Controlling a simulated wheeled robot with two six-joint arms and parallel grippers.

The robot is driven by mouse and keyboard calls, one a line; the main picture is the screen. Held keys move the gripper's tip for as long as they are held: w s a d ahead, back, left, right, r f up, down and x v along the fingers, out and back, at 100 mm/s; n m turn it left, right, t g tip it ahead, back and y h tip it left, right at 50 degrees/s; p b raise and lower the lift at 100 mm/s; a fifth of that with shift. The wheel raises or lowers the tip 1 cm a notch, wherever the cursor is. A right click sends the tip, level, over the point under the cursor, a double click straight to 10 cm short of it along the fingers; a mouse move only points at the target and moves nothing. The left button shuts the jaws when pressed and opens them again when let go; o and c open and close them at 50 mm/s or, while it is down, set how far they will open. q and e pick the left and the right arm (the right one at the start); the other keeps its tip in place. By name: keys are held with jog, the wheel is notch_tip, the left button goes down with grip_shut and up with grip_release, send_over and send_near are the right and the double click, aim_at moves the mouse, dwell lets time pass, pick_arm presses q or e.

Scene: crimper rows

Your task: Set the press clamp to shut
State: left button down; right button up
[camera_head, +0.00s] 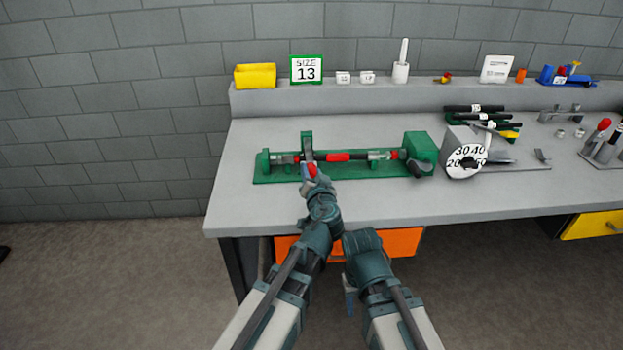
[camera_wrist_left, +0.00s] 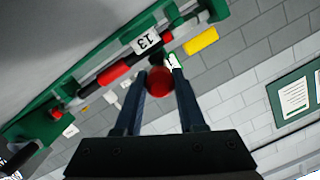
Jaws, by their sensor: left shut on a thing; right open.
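The press clamp (camera_head: 306,142) is a green upright on a long green bench fixture, with a lever ending in a red knob (camera_head: 311,170). The lever points toward me over the front of the fixture. My left gripper (camera_head: 314,180) is shut on the red knob. In the left wrist view the red knob (camera_wrist_left: 158,82) sits between the two dark fingers. A black and red rod (camera_head: 338,156) lies along the fixture. It shows a white "13" tag in the left wrist view (camera_wrist_left: 146,41). My right gripper (camera_head: 350,295) hangs empty below the table's front edge, open.
A green block with a dark handle (camera_head: 420,153) stands at the fixture's right end. A dial (camera_head: 466,161) and dark-handled tools (camera_head: 475,108) stand further right. A yellow bin (camera_head: 255,77) and a "SIZE 13" card (camera_head: 307,69) stand on the back ledge. The table front (camera_head: 400,203) is clear.

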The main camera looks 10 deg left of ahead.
pick_arm(q)
jog(key=shift+a+f+b, duration=0.1)
jog(key=shift+f+b, duration=0.25)
jog(key=shift+b, duration=0.05)
jog(key=shift+s, duration=0.1)
jog(key=c, duration=0.5)
grip_release()
